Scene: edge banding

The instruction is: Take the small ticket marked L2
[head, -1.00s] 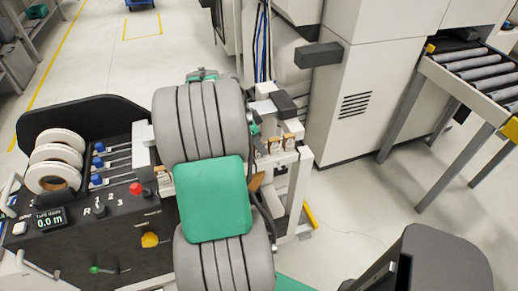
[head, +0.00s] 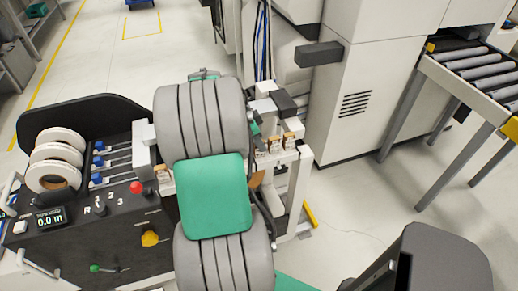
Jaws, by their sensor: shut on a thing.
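My gripper does not show; my own grey arm with its green cover fills the middle of the head view and hides what lies behind it. Several small brown-and-white pieces, possibly tickets (head: 275,144), stand in a row on the white frame right of my arm. A similar small piece (head: 164,173) shows just left of my arm. A brown piece (head: 257,179) shows at the right edge of the green cover. No marking such as L2 can be read on any of them.
A black machine panel (head: 110,235) with white tape rolls (head: 53,176), a red knob (head: 136,188) and a yellow knob (head: 150,239) stands at left. A tall white cabinet (head: 375,75) and roller conveyor (head: 486,75) stand at right. Floor between is clear.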

